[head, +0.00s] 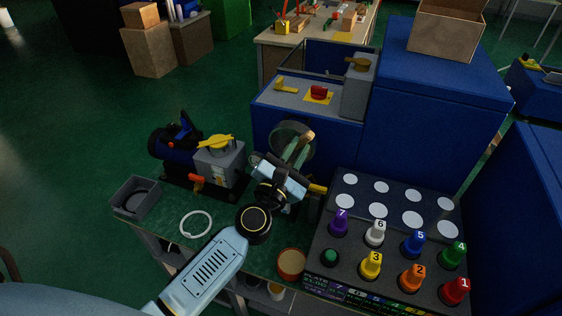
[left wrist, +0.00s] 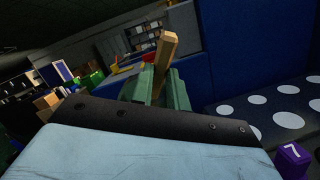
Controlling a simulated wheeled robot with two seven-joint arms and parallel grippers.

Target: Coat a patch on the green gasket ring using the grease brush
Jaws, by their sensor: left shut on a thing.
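My left gripper (head: 300,146) is raised over the back of the green bench, right of the press. It is shut on the grease brush, whose wooden handle (left wrist: 165,50) stands up between the green fingers in the left wrist view. The brush's bristle end is hidden. A thin pale ring (head: 183,228) lies flat on the bench, left of my left forearm and apart from the gripper. It looks whitish rather than green, and no clearly green ring shows. A round tin (head: 291,263) with a brownish-orange top stands right of my arm. My right gripper is not in view.
The grey and blue press (head: 222,168) with a yellow top stands behind the ring. A grey bin (head: 128,206) is at the bench's left end. A dark board (head: 395,240) with numbered coloured pegs fills the right. A round clear disc (head: 281,133) stands behind the gripper.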

